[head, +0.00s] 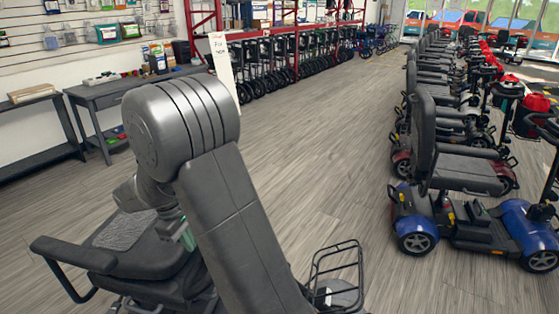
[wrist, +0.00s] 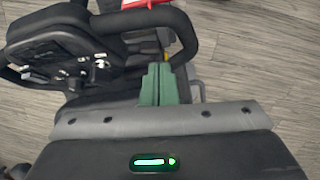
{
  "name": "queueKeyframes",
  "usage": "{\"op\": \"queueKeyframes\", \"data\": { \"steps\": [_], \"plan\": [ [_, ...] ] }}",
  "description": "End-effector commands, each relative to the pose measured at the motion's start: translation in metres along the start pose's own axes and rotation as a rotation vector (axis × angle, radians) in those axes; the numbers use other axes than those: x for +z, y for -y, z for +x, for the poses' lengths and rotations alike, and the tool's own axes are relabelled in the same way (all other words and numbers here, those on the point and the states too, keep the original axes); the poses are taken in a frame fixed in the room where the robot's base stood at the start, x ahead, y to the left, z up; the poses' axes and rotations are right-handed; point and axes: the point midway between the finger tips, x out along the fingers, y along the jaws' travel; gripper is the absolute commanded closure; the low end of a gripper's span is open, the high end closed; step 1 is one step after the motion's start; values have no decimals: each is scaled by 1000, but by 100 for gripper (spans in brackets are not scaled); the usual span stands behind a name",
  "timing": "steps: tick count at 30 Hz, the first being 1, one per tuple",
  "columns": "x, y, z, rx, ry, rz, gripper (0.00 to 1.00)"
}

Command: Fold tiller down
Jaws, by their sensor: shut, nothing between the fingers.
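The tiller head (wrist: 75,62) fills the upper left of the wrist view, a dark console with small knobs and a black loop handle (wrist: 183,38). My gripper (wrist: 158,72) has green fingers, closed together and empty, with their tips close to the right part of the loop. I cannot tell whether they touch it. In the head view my gripper (head: 187,236) shows only as a bit of green beside my arm. A scooter's dark seat (head: 150,262) and wire basket (head: 338,272) show around my arm. The tiller is not clearly visible there, and my arm covers much of the scooter.
A row of scooters stands at the right, the nearest a blue one (head: 415,225). Grey tables (head: 130,95) line the left wall, and a white sign post (head: 223,65) stands near them. Red racking (head: 205,18) is at the back. The wood-look floor (head: 320,140) between is clear.

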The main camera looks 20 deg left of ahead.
Motion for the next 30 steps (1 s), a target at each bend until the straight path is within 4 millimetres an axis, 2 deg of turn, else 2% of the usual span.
{"op": "queueKeyframes", "data": {
  "steps": [8,11,24,26,30],
  "plan": [
    [0,0,6,0,0,0,100],
    [0,0,18,-1,3,0,100],
    [1,0,93,-1,3,0,100],
    [1,0,98,0,2,0,100],
    [2,2,94,1,-1,-2,100]
  ]
}}
